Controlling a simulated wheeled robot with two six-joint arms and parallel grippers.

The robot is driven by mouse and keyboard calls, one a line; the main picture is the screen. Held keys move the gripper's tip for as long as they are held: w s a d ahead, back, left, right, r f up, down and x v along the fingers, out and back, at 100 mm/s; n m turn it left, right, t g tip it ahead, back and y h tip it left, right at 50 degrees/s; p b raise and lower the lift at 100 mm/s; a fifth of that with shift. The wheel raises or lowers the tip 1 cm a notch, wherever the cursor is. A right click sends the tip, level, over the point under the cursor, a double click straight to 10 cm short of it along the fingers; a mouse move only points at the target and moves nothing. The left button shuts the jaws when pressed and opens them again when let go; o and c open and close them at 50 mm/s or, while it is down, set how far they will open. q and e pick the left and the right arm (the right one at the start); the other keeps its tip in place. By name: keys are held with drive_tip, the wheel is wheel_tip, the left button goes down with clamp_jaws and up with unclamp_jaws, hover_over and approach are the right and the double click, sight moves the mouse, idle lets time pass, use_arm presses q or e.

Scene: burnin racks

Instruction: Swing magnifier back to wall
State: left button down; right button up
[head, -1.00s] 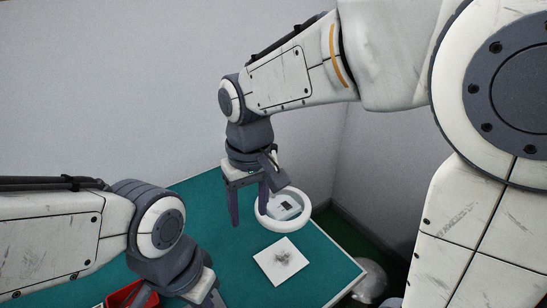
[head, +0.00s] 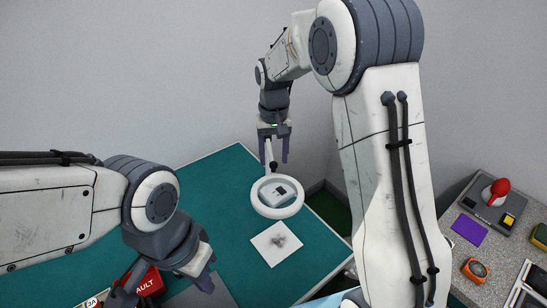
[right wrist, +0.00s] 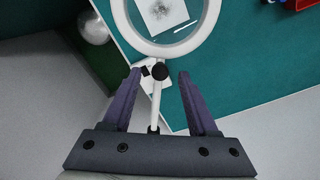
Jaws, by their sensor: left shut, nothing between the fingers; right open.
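The magnifier is a white ring (head: 277,212) with a clear lens, held over the green table on a thin white stem (right wrist: 156,103). Its ring also shows at the top of the right wrist view (right wrist: 152,49). My right gripper (head: 273,158) is open behind the ring. In the right wrist view its fingers (right wrist: 160,74) stand on either side of the stem and a black knob (right wrist: 159,72), with gaps at both sides. My left gripper (head: 207,284) is shut and empty at the lower left, well away from the magnifier. The grey wall (head: 160,70) rises behind the table.
A white card with a grey smudge (head: 262,243) lies below the ring. A red FAULT bin (head: 148,284) is near my left gripper. A speckled counter at right holds a purple card (head: 469,229) and a red-knobbed device (head: 497,190).

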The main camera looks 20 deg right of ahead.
drive_tip(key=shift+f, duration=1.1)
clamp_jaws()
drive_tip(key=shift+r, duration=0.1)
idle(0.6)
